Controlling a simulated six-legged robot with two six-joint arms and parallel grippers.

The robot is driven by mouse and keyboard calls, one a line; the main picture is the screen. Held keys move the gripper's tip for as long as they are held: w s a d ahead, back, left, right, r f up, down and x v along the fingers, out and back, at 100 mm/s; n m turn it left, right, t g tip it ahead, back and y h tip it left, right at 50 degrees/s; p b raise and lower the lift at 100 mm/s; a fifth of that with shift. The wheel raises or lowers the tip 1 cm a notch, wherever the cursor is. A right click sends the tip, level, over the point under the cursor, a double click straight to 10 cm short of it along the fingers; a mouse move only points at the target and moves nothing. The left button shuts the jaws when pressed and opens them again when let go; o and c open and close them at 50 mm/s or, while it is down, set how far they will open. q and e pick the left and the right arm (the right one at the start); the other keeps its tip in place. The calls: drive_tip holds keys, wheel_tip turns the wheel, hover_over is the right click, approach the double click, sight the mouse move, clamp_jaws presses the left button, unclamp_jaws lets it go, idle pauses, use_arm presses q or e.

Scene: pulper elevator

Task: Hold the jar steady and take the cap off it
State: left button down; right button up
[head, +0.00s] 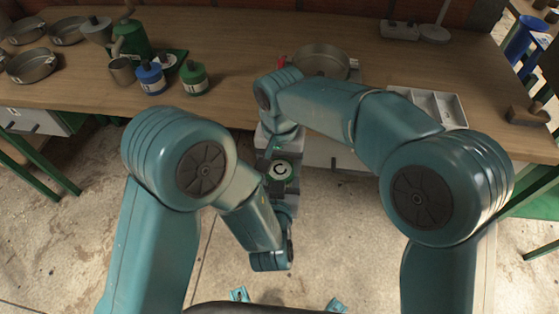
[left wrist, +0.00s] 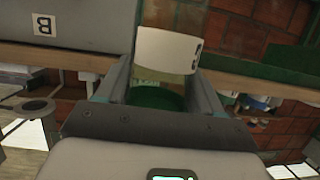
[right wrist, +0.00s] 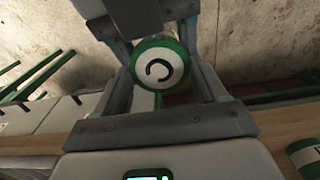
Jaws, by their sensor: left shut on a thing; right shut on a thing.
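The jar's round cap (head: 281,170) shows green with a white top and a dark curved mark, in front of the bench. In the right wrist view the cap (right wrist: 160,63) sits between the fingers of my right gripper (right wrist: 160,50), which is shut on it. In the left wrist view the green jar (left wrist: 158,97) with a white label (left wrist: 168,50) is between the fingers of my left gripper (left wrist: 160,80), shut on it. My right gripper (head: 278,158) comes from the bench side. The jar body is mostly hidden in the head view; whether cap and jar still touch I cannot tell.
The wooden bench (head: 230,60) runs across the back. A blue jar (head: 151,77), another green jar (head: 193,78) and a mug (head: 122,70) stand on its left. A round pan (head: 323,60) and a white tray (head: 432,105) are farther right. The concrete floor below is open.

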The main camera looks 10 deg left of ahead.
drive_tip(key=n, duration=0.5)
drive_tip(key=shift+a, duration=0.25)
drive_tip(key=n, duration=0.5)
drive_tip(key=shift+s+r, duration=0.1)
drive_tip(key=shift+s, duration=0.05)
drive_tip(key=o, duration=1.2)
